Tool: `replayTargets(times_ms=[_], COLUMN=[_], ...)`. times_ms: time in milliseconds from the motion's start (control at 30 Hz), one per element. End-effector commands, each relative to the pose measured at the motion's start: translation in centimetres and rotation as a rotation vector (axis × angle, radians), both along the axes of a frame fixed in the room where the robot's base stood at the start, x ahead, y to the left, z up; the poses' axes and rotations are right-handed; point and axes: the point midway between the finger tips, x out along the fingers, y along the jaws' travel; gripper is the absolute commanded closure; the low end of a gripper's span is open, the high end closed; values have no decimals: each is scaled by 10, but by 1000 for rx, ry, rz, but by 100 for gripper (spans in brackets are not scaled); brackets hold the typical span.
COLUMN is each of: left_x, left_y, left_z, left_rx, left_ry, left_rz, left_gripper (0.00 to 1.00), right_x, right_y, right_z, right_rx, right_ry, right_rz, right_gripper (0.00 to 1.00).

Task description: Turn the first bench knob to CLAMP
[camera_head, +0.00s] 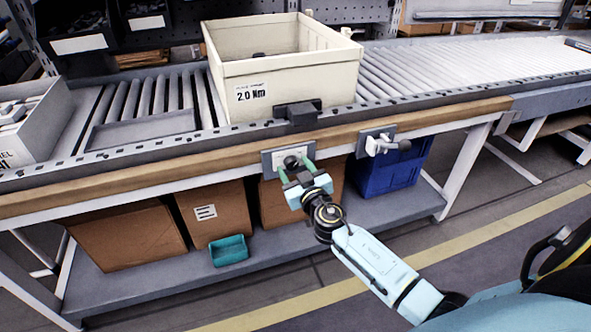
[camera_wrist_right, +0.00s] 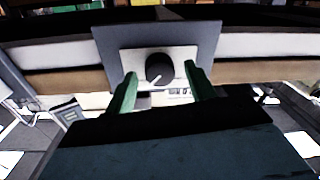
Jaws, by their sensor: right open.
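The bench knob (camera_wrist_right: 159,69) is a round dark knob with a white pointer line, on a pale plate (camera_wrist_right: 135,60) over a grey backing plate. The pointer slants toward the lower left in the right wrist view. The plate's lettering is too small and partly covered to read. In the head view the knob's plate (camera_head: 268,162) is on the bench's wooden front edge. My right gripper (camera_wrist_right: 160,90) is open, its green fingers either side of the knob and apart from it; in the head view it (camera_head: 297,172) is just in front of the plate. My left gripper is out of view.
A metal fixture with a dark-ended handle (camera_head: 382,145) sits on the front edge to the right. A cream bin (camera_head: 285,75) labelled 2.0 Nm stands on the roller conveyor. Cardboard boxes (camera_head: 212,212), a teal tray (camera_head: 229,251) and a blue crate (camera_head: 392,172) are below.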

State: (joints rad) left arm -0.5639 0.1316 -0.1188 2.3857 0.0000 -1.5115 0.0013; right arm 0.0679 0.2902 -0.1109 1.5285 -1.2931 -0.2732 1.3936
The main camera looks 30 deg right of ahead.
Motion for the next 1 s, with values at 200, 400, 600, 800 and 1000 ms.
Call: replayTargets(times_ms=[200,400,600,800,1000], left_x=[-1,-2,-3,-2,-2], left_y=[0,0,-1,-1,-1], left_z=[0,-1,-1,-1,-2], left_rx=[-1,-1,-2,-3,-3], left_ry=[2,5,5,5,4], left_rz=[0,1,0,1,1], left_gripper=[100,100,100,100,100], right_x=[0,0,-1,-1,-1], right_y=[0,0,0,0,0], right_z=[0,0,0,0,0], right_rx=[0,0,-15,-86,-228], right_ry=[0,0,4,21,55], right_rz=[0,0,0,0,-1], right_gripper=[65,90,90,90,90])
